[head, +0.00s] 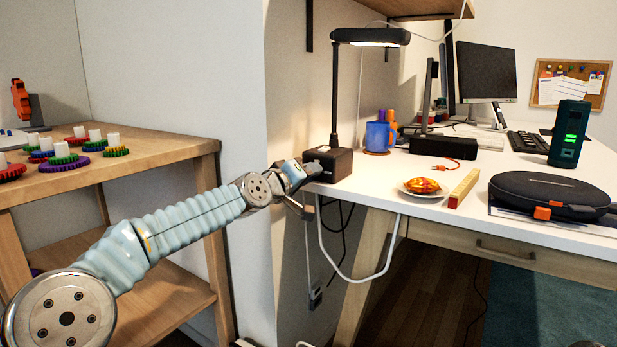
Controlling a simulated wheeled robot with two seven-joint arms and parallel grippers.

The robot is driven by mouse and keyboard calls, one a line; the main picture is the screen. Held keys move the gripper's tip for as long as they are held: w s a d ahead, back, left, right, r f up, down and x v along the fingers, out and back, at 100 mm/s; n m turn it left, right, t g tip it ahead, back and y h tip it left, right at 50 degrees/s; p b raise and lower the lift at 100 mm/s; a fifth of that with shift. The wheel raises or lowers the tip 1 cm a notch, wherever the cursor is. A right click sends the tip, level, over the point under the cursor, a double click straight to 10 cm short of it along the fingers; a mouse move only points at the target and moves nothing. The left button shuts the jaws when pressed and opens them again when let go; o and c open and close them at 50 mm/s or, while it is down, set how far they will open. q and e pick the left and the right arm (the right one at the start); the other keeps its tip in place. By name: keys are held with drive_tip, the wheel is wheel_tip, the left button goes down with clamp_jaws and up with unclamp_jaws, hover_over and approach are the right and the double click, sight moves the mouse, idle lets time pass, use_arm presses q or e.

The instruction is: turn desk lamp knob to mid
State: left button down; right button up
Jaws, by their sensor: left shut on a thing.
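The black desk lamp (335,95) stands upright at the left end of the white desk, with its head lit at the top. Its dark square base (334,163) sits on the desk near the left edge. My left gripper (308,172) is at the left front side of the base, touching or nearly touching it. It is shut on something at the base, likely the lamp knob. The knob itself is hidden by the gripper, so its setting cannot be seen. My right gripper is not in view.
A blue mug (378,136) stands right of the lamp. A plate with food (422,187), a yellow block (464,188) and a black case (550,195) lie along the desk's front. A white cable (352,280) hangs below the edge. A wooden shelf (130,165) with gears stands left.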

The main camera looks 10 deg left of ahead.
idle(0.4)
use_arm(q)
drive_tip(key=c, duration=1.2)
unclamp_jaws()
drive_tip(key=shift+s, duration=0.1)
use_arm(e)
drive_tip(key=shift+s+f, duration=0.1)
